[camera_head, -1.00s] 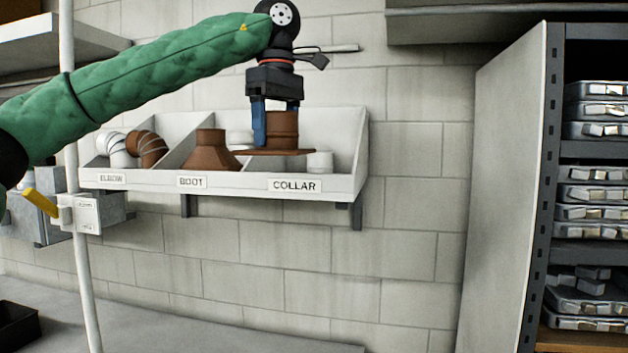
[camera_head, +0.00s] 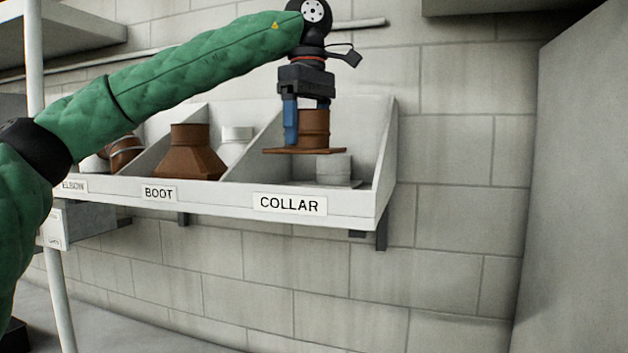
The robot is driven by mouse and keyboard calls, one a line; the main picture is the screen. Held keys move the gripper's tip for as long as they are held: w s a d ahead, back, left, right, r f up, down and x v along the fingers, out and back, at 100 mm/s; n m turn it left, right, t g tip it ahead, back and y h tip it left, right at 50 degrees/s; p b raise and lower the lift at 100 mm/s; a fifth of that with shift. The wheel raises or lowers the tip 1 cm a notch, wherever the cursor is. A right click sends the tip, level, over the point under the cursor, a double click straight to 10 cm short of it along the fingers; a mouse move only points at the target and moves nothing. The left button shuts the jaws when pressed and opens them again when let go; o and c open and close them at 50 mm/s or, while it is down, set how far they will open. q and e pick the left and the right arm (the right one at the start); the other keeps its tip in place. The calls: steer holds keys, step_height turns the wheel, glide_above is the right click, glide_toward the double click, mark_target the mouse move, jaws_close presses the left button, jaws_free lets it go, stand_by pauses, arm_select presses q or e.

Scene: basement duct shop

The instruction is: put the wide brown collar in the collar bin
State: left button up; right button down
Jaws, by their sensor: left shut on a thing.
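The wide brown collar (camera_head: 314,130) is a brown cylinder on a flat brown flange. My left gripper (camera_head: 306,112) is shut on it, with blue fingers along its sides, and holds it upright. The collar bin (camera_head: 291,205) is the right compartment of a white wall-mounted bin, labelled COLLAR. The brown collar is over this compartment, above its front edge in the picture. I cannot tell how far it is from the bin's floor. A white collar (camera_head: 334,170) on a flat flange sits in the compartment, just right of and below the brown one. My right gripper is not in view.
The BOOT compartment (camera_head: 158,194) holds a brown boot (camera_head: 189,155) and a white piece (camera_head: 237,134). The ELBOW compartment at the left holds elbows (camera_head: 124,152), partly behind my arm. A white pole (camera_head: 58,300) stands at the left. A grey panel (camera_head: 580,190) stands at the right.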

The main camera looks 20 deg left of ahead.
mark_target(308, 149)
arm_select(q)
steer(key=f, duration=0.2)
steer(key=f+p, duration=0.1)
steer(key=f, duration=0.1)
steer(key=shift+w+a, duration=0.1)
steer(key=shift+w, duration=0.15)
steer(key=shift+s+f, duration=0.2)
steer(key=shift+f, duration=0.4)
steer(key=shift+w+f+p, duration=0.1)
steer(key=shift+f+p, duration=0.7)
steer(key=shift+f, duration=0.95)
steer(key=shift+f, duration=0.1)
steer(key=o, duration=1.1)
